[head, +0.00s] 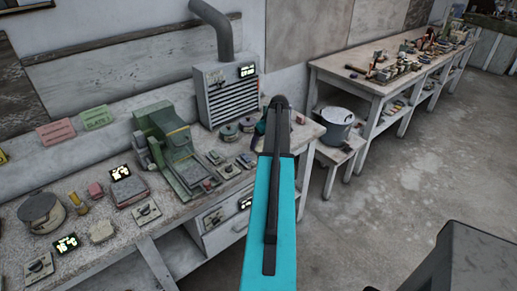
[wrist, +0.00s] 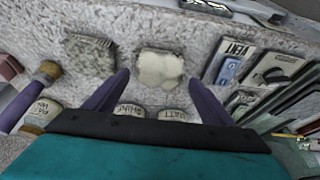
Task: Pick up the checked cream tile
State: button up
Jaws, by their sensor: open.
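In the wrist view a small pale cream tile (wrist: 160,69) with uneven, blotchy edges lies on the speckled grey worktop; its check pattern is too faint to make out. My gripper (wrist: 159,78) is open, with its two purple fingers apart and the tile lying beyond and between their tips. Nothing is held. I cannot tell how high the fingertips are above the worktop. A darker grey-beige textured tile (wrist: 90,55) lies to the left of the cream one.
Round labelled lids (wrist: 172,115) sit close to the fingers. A brush-like tool (wrist: 47,72) lies at left, and a panel marked VENT (wrist: 232,60) at right. In the head view a green machine (head: 172,145) and a grey vent box (head: 228,92) stand on the bench.

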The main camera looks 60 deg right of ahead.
aim_at(260, 146)
jog(key=shift+p+x, duration=0.5)
jog(key=shift+x, duration=1.05)
jog(key=shift+r, duration=0.1)
jog(key=c, duration=1.3)
